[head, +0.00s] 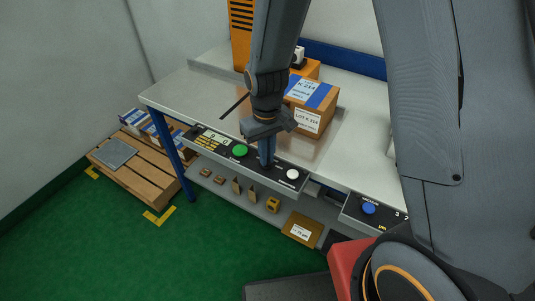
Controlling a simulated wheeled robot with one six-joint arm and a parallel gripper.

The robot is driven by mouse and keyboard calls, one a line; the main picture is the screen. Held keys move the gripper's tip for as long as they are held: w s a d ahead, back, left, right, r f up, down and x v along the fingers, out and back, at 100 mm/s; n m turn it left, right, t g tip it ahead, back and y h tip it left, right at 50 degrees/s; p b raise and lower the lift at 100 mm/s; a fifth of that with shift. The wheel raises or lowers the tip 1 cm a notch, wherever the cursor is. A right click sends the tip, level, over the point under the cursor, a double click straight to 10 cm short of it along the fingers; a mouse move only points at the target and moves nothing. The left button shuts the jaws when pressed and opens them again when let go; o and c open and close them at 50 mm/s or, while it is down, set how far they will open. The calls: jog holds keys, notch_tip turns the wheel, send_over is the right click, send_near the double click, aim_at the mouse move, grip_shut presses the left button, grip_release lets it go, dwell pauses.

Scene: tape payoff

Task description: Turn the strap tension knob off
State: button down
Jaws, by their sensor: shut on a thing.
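A black control panel (222,145) runs along the front edge of the grey bench. It carries a green button (240,150) and a white round control (292,174). My gripper (266,160) points down at the panel between these two, its blue-grey fingers shut on a knob there. The fingers hide that knob, so its pointer and setting do not show. It sits where the strap tension knob appears to be, but the labels are too small to read.
A taped cardboard box (311,104) stands on the bench behind my gripper. A second panel with a blue knob (368,208) is at the right. Small parts lie on the shelf (225,192) below. A wooden pallet (136,173) stands at the left on open green floor.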

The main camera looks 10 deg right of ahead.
jog(key=shift+n, duration=0.9)
jog(key=c, duration=1.9)
grip_release()
jog(key=shift+o, duration=0.2)
jog(key=shift+r, duration=0.5)
jog(key=shift+s+r+b, duration=0.1)
jog(key=shift+r+b, duration=0.65)
jog(key=shift+r, duration=2.7)
jog(key=shift+d, duration=0.1)
